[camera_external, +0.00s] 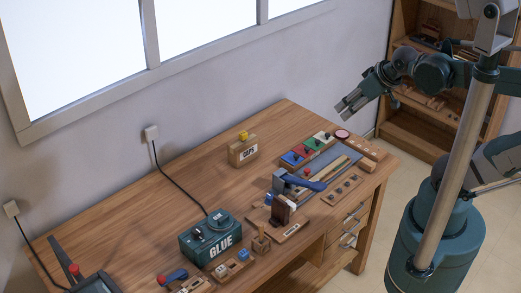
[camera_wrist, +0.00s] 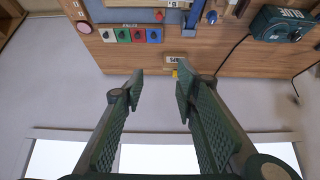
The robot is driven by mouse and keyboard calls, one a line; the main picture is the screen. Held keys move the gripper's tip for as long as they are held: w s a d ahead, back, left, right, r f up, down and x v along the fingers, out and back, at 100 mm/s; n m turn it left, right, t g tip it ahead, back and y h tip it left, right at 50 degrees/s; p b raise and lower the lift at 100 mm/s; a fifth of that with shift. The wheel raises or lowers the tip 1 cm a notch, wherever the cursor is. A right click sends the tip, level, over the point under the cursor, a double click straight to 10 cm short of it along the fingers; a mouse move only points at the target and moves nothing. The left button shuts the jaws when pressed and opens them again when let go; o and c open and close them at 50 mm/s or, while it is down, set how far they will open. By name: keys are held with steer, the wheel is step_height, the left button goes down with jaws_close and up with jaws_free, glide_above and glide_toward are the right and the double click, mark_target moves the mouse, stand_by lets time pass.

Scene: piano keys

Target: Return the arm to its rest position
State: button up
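My gripper (camera_external: 342,111) is raised in the air at the upper right in the external view, above and beyond the table's right end. In the wrist view its two green ribbed fingers (camera_wrist: 160,80) are spread apart with nothing between them. The fingers point toward the table's edge, with the wall and window beyond. A row of coloured keys with small knobs (camera_external: 305,150) lies on the table below and left of my gripper. The row also shows in the wrist view (camera_wrist: 130,35). My gripper touches nothing that I can see.
The wooden table (camera_external: 180,175) carries a green glue box (camera_external: 210,238), a wooden box with a yellow knob (camera_external: 243,150), a blue-handled tool (camera_external: 300,182) and several small wooden pieces. A shelf (camera_external: 415,130) stands behind at right. The air around my gripper looks clear.

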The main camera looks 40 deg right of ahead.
step_height(320, 180, down, 7)
steer(key=b, duration=0.6)
steer(key=shift+r, duration=0.15)
stand_by(0.8)
